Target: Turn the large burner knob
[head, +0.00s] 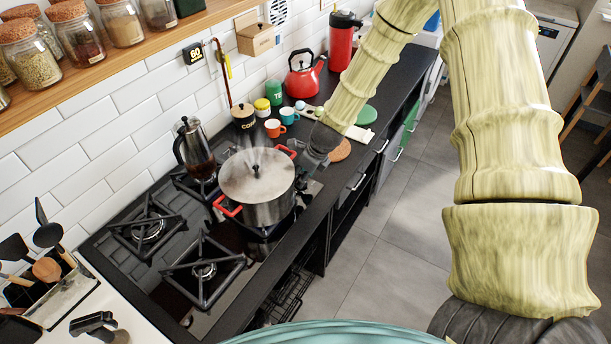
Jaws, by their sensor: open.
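The gas hob (185,222) is set in the black counter, with several burners. A large steel pot (262,206) with red handles and a lid stands on the burner at its right front. My gripper (314,158) is dark and small in the head view. It is at the right end of the hob, just right of the pot, pointing down. It is open, though its fingertips are hard to make out. I cannot pick out the large burner knob; the pot and my gripper cover part of that end of the hob.
A glass coffee press (194,150) stands behind the pot. Cups, including an orange one (274,128), and a red kettle (303,77) stand behind my gripper. A utensil box (55,294) is at the lower left. The floor (385,255) right of the counter is clear.

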